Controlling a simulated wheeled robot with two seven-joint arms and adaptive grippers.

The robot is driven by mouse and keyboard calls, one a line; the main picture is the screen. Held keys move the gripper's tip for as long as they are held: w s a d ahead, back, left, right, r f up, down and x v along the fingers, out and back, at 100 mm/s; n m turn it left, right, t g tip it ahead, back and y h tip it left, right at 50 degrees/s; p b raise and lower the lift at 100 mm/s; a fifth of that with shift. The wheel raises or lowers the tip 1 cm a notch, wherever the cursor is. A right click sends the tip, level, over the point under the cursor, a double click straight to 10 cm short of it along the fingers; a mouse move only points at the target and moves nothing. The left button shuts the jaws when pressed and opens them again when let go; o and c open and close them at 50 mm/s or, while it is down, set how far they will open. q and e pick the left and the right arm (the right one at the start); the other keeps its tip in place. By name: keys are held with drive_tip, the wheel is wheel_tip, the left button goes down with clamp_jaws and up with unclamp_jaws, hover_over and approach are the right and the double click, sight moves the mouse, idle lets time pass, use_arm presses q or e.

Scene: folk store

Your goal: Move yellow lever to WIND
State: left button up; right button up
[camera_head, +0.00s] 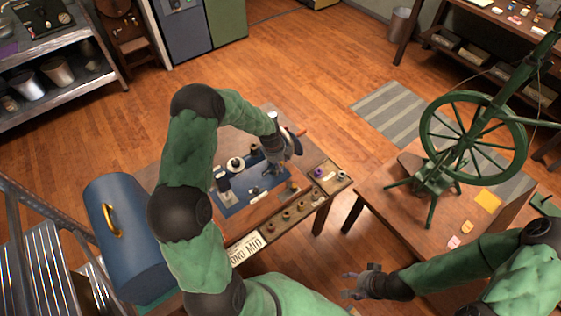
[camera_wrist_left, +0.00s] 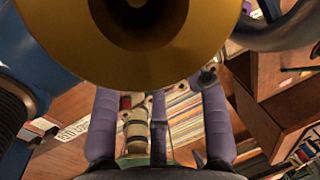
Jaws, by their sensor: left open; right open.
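My left gripper (camera_head: 284,150) is over the far right part of the wooden worktable, above a blue mat (camera_head: 233,207) with small machine parts. A large brass round part (camera_wrist_left: 165,55) with a dark hole fills the top of that view, close to the camera. I cannot make out a yellow lever or a WIND mark for sure in either view. My right gripper (camera_head: 360,284) is open and empty, low in front of the right table.
A white lettered card (camera_head: 245,247) lies at the worktable's front edge, beside a tray of small spools (camera_head: 300,205). A blue cylinder with a brass handle (camera_head: 128,240) stands at left. A green spinning wheel (camera_head: 472,137) stands on the right table. Floor shows between the tables.

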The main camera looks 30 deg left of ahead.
use_arm(q)
drive_tip(key=shift+s+a+r, duration=0.1)
drive_tip(key=shift+s+a, duration=0.05)
drive_tip(key=shift+s, duration=0.2)
drive_tip(key=shift+s, duration=0.1)
drive_tip(key=s, duration=0.1)
drive_tip(key=s+a, duration=0.1)
drive_tip(key=s+p, duration=0.1)
drive_tip(key=shift+s+a+f, duration=0.3)
drive_tip(key=shift+s+f, duration=0.05)
idle(0.7)
drive_tip(key=shift+w+r, duration=0.1)
drive_tip(key=shift+w, duration=0.1)
drive_tip(key=shift+w+d, duration=0.15)
drive_tip(key=shift+w, duration=0.1)
drive_tip(key=shift+r, duration=0.1)
idle(0.3)
